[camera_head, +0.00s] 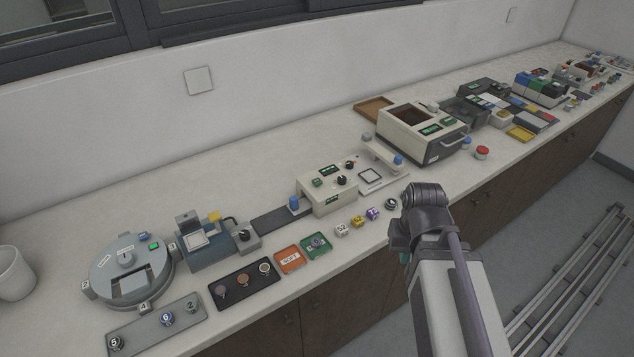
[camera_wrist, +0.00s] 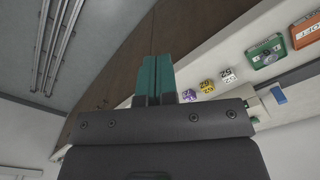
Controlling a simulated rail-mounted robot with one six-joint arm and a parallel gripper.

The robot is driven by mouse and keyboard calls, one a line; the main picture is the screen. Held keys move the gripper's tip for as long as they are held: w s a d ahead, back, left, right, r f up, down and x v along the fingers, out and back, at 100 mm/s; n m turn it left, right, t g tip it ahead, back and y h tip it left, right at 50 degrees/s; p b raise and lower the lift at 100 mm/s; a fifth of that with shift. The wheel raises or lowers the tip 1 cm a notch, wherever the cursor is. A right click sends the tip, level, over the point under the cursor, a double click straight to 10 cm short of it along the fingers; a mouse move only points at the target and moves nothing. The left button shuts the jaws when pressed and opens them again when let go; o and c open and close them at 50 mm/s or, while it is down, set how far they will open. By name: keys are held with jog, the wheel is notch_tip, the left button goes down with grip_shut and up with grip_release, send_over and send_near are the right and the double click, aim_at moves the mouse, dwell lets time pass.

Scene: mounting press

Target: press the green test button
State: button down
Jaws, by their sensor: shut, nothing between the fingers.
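A small bright green button (camera_head: 154,245) shows on top of the round grey device (camera_head: 103,262) at the left end of the counter. Its label is too small to read. Green patches (camera_head: 317,182) also show on the beige machine (camera_head: 328,196) mid-counter, and I cannot tell whether any is the test button. My gripper's teal fingers (camera_wrist: 154,62) are shut and empty in the wrist view, beside the counter's front edge. In the head view my arm hides most of the gripper, far right of the round device.
Marked dice (camera_head: 357,221) stand near the counter edge, close to my gripper. Green (camera_head: 306,249) and orange (camera_head: 280,263) trays, a dark tray (camera_head: 216,299) and a grey tray (camera_head: 126,343) line the front. Floor rails (camera_head: 575,275) lie at right.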

notch_tip(320, 180, up, 7)
jog(key=n+t+h+p, duration=0.2)
jog(key=n+t, duration=0.5)
jog(key=t, duration=0.2)
send_over(315, 180)
jog(key=shift+s+r, duration=0.1)
notch_tip(315, 180, down, 9)
jog(key=b, duration=0.9)
jog(key=shift+f+b, duration=0.35)
